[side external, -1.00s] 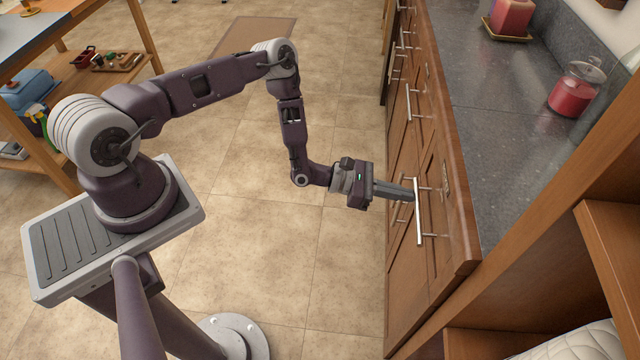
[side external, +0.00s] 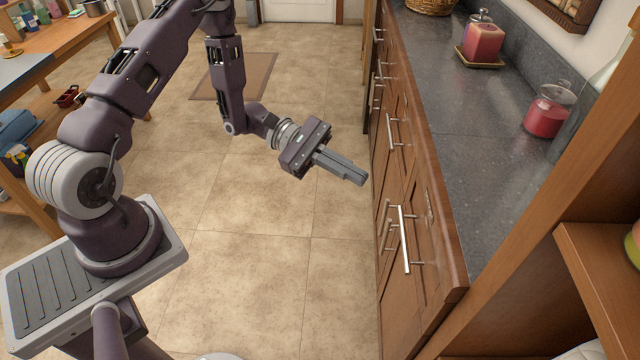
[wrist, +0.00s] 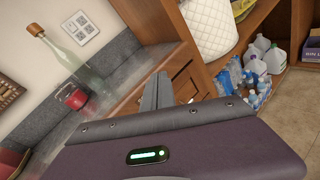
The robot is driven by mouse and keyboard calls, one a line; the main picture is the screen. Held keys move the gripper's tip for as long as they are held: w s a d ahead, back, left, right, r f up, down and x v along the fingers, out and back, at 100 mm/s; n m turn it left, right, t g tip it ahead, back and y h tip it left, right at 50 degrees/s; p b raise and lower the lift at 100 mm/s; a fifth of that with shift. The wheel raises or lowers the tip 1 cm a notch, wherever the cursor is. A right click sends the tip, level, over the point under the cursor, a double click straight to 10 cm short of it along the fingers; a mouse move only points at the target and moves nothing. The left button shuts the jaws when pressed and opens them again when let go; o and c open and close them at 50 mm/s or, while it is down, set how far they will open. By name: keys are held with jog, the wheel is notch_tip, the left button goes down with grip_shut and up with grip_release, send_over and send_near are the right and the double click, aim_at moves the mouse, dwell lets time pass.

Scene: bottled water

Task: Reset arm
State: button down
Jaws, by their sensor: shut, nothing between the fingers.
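My gripper (side external: 352,175) is shut and empty. In the side external view it hangs over the tiled floor, a short way left of the wooden cabinet (side external: 407,166). It points right and slightly down, apart from the cabinet's bar handles (side external: 404,240). In the wrist view the closed fingers (wrist: 156,91) point toward the cabinet front and countertop edge. Bottled water (wrist: 231,80) shows at the right of the wrist view, low in an open wooden shelf.
On the dark countertop (side external: 453,160) are a red jar (side external: 547,115) and a red candle-like block (side external: 482,42). A clear corked bottle (wrist: 75,62) stands there too. White jugs (wrist: 272,60) sit near the water. A wooden shelf (side external: 600,262) is at right.

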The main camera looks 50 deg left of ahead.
jog(key=s+d+r+m+g+y, duration=0.2)
jog(key=s+r+m+g+y, duration=0.1)
jog(key=s+r+m, duration=0.25)
jog(key=s+d+r+m+g+y, duration=0.2)
jog(key=s+r+m+g, duration=0.25)
jog(key=s+r, duration=0.25)
jog(key=s+a+r+m+t+y, duration=0.6)
jog(key=s+a+m+t+y, duration=0.1)
jog(key=s+a+y, duration=0.3)
jog(key=shift+s+a+r+t+y, duration=0.15)
jog(key=shift+s+a+t+y, duration=0.25)
jog(key=shift+t, duration=0.35)
jog(key=shift+w, duration=0.1)
